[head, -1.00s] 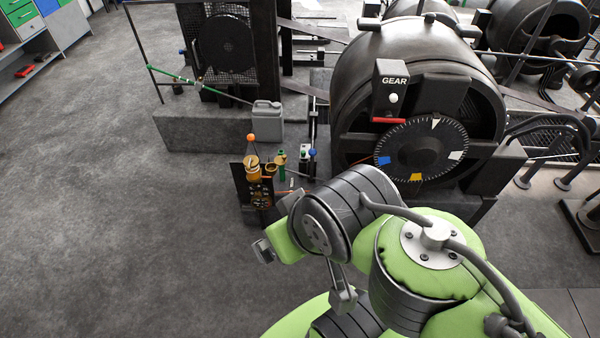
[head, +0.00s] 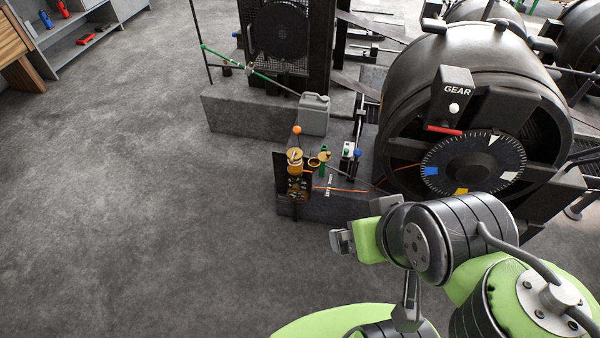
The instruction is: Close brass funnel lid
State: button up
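A small brass cup-like fitting (head: 295,162), which looks like the funnel, stands on top of a dark upright panel (head: 281,172) at the end of a low plinth. A smaller round brass piece (head: 314,163) sits just right of it. I cannot tell at this size which piece is the lid or how it stands. My gripper (head: 342,241) is at the end of my folded arm, below and right of the brass parts and well apart from them. Its fingers are not clear enough to tell open from shut.
An orange ball (head: 297,130) on a thin rod rises by the brass parts. A green bottle-like part (head: 324,160) and small valves (head: 347,156) stand to the right. A grey jerrycan (head: 314,114) is behind. The large dark dynamo (head: 440,80) fills the right. Floor at left is clear.

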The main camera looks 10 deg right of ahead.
aim_at(321, 156)
jog(key=i+l+z, duration=0.1)
jog(key=i, duration=0.45)
jog(key=i+l+z, duration=0.1)
jog(key=i, duration=0.45)
